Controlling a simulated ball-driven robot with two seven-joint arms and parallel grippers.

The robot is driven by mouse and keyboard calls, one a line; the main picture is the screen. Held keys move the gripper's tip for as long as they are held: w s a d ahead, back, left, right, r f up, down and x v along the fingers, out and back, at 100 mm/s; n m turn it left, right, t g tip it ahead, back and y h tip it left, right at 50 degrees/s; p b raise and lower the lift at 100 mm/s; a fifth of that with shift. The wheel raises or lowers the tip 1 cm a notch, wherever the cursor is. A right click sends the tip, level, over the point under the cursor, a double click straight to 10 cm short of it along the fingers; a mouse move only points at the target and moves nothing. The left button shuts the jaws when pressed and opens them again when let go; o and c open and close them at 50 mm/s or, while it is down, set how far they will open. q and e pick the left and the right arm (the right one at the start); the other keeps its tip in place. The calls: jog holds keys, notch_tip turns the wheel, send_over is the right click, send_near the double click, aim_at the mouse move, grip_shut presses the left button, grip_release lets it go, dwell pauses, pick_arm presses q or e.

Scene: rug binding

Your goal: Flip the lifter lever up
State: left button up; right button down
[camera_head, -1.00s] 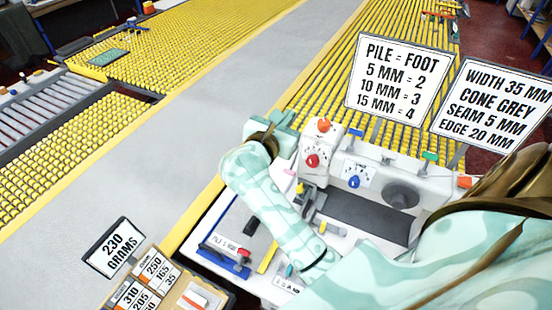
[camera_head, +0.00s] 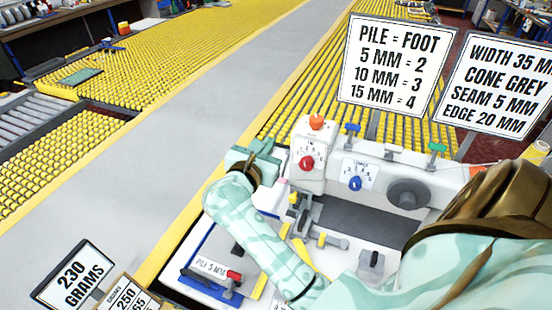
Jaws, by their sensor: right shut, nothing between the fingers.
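A white sewing machine (camera_head: 325,155) stands at the centre right, with a red dial (camera_head: 306,163), a blue dial (camera_head: 355,183) and a dark round wheel (camera_head: 408,193). The grey presser parts (camera_head: 305,215) hang under its head. I cannot tell for sure which part is the lifter lever; the far side of the head is partly hidden by my arm and gripper. My right gripper (camera_head: 246,158), pale teal, is shut and empty just left of the machine head. My right arm reaches over the front of the machine bed. My left gripper is out of view.
Signs stand behind the machine, including a pile chart (camera_head: 395,65). A red-handled gauge (camera_head: 234,276) and a small dark lever (camera_head: 371,258) sit on the bed. The grey walkway (camera_head: 190,130) is clear.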

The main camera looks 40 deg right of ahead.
jog(key=b, duration=2)
send_near(285, 167)
jog(key=s+a+f, duration=0.1)
jog(key=a+f, duration=0.3)
jog(key=f, duration=0.4)
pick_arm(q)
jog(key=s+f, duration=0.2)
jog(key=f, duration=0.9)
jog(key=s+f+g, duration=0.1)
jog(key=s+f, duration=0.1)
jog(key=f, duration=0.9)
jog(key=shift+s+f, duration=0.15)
pick_arm(e)
jog(key=shift+d+r+n, duration=0.1)
jog(key=shift+d+n, duration=0.15)
jog(key=shift+n, duration=0.15)
pick_arm(q)
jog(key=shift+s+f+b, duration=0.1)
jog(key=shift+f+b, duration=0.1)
jog(key=shift+b, duration=0.15)
pick_arm(e)
jog(key=w+d+r, duration=0.2)
jog(key=w+d, duration=0.1)
jog(key=d, duration=0.4)
jog(key=shift+w, duration=0.25)
